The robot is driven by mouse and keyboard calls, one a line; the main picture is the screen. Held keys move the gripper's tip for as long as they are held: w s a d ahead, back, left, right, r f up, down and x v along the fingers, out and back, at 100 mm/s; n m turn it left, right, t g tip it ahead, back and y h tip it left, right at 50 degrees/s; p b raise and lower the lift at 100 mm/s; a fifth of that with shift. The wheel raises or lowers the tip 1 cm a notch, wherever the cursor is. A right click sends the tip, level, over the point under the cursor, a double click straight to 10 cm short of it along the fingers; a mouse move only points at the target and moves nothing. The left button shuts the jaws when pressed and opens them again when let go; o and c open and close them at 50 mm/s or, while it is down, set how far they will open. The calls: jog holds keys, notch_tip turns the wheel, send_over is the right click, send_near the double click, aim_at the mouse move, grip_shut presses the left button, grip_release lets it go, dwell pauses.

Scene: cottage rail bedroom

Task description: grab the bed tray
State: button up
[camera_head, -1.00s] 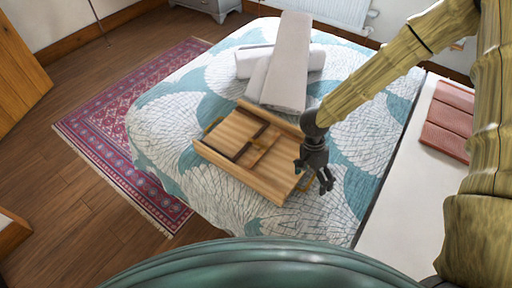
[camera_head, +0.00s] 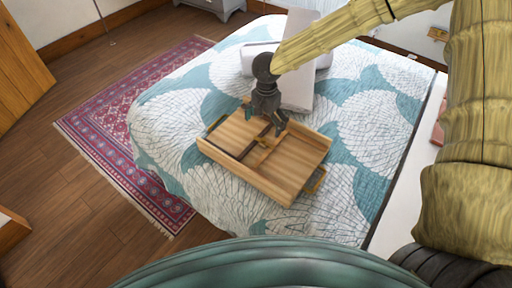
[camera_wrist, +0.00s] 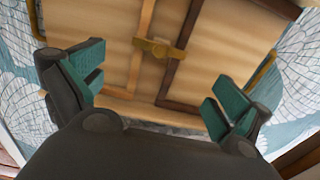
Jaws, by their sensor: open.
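The bed tray (camera_head: 290,165) is a light wooden tray with raised edges, darker strips across its top and brass-coloured side handles. It lies on the bed's patterned cover. My gripper (camera_head: 266,128) is over the tray's far part in the head view and hides some of its far edge. In the wrist view, my gripper (camera_wrist: 155,95) is open, with teal finger pads apart and nothing between them. The tray (camera_wrist: 220,60) fills most of that view, with a brass-coloured fitting (camera_wrist: 159,47) near its middle. I cannot tell whether the fingers touch the tray.
The bed cover (camera_head: 375,125) has a white and teal fan pattern. Grey-white folded bedding (camera_head: 300,90) lies just behind the tray. A red patterned rug (camera_head: 110,125) is on the wooden floor at left. A pale surface (camera_head: 405,200) borders the bed at right.

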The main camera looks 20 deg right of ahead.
aim_at(264, 139)
notch_tip(264, 139, down, 4)
jog(key=shift+f, duration=0.15)
jog(key=shift+s+f+p, duration=0.25)
jog(key=shift+f+p, duration=0.2)
jog(key=shift+f, duration=0.3)
jog(key=shift+s+a+f+p, duration=0.1)
jog(key=shift+f+p, duration=0.1)
jog(key=shift+f, duration=0.8)
jog(key=shift+a+f+p, duration=0.1)
jog(key=shift+f+p, duration=0.05)
jog(key=shift+f, duration=0.8)
jog(key=c, duration=1.5)
jog(key=shift+r, duration=0.1)
jog(key=c, duration=0.3)
jog(key=shift+r, duration=0.1)
